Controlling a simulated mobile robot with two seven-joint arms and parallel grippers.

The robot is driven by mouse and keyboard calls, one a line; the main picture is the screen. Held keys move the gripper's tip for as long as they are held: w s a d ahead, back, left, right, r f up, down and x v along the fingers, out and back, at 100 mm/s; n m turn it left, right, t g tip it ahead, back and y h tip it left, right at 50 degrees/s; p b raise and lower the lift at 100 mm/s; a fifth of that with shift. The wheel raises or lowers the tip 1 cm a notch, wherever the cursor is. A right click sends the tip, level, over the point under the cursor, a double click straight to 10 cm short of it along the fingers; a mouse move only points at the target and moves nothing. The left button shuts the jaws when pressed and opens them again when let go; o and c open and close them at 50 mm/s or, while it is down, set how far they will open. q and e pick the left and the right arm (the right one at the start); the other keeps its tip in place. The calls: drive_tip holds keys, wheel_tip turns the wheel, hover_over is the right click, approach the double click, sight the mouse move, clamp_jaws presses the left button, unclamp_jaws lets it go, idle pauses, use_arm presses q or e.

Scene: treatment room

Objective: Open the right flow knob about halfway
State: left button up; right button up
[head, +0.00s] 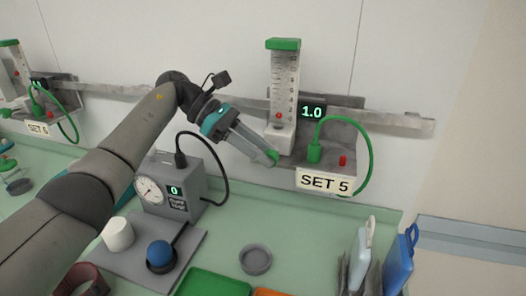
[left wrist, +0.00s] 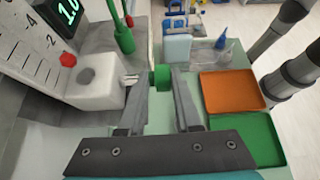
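The right flow meter (head: 284,85), labelled SET 5, is a clear scaled tube with a green cap on the wall rail. Its red float sits low and its display (head: 311,112) reads 1.0. The green flow knob (left wrist: 160,77) sticks out from the white block (left wrist: 92,80) at the tube's foot. My left gripper (head: 268,155) reaches it from the left in the head view. In the left wrist view the fingers (left wrist: 160,82) stand on both sides of the knob, with hardly any gap, and seem shut on it. My right gripper is not in view.
A green hose (head: 342,119) loops beside the SET 5 label (head: 325,182). A grey gauge box (head: 172,188) with a black cable stands below my left arm.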

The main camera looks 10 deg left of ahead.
use_arm(q)
drive_tip(key=o, duration=0.3)
drive_tip(key=shift+s+a+f, duration=0.1)
drive_tip(key=shift+s, duration=0.15)
drive_tip(key=shift+o, duration=0.2)
drive_tip(key=p+v, duration=0.2)
drive_tip(key=v, duration=1)
drive_tip(key=shift+w, duration=0.1)
